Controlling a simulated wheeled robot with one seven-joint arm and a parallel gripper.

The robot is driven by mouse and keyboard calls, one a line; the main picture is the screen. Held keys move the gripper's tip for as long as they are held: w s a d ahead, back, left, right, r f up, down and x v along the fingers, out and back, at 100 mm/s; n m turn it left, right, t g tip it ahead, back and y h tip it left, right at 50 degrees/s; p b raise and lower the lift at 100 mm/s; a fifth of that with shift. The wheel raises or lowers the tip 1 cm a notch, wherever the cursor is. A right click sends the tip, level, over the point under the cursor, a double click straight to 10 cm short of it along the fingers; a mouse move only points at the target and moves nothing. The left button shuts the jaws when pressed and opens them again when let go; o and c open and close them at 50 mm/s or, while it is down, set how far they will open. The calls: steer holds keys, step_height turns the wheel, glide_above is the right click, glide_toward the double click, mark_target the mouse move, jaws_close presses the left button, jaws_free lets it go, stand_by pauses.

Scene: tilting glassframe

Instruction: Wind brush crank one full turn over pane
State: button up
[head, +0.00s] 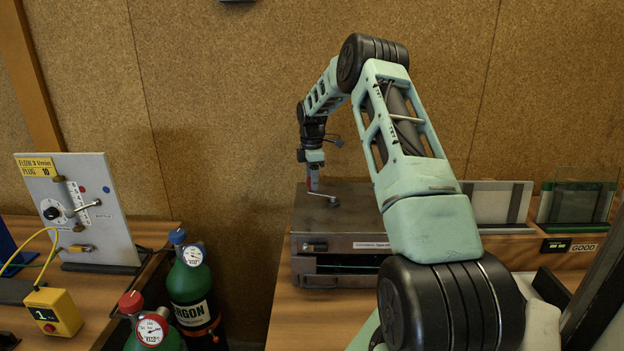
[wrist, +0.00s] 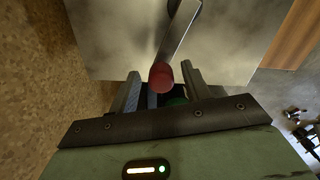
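The crank has a red knob (wrist: 161,78) on a flat metal arm (wrist: 178,32), seen in the wrist view. In the head view the crank arm (head: 323,196) lies on top of a dark metal box (head: 345,223). My gripper (wrist: 161,76) is at the knob, with one finger on each side. Gaps show between the fingers and the knob, so it looks open. In the head view my gripper (head: 312,172) points down above the box's left part. A thin greenish edge, perhaps the pane (head: 345,266), shows in the box's front slot. The brush is hidden.
Framed panes stand at the right, one (head: 497,202) beside another (head: 578,202) behind a "GOOD" label (head: 583,247). A flow panel (head: 78,210), yellow box (head: 53,311) and argon bottle (head: 193,285) are at the left. A cork wall (head: 230,90) rises close behind the metal box.

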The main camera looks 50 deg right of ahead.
step_height(320, 180, up, 17)
steer(key=b, duration=0.3)
steer(key=shift+r, duration=0.2)
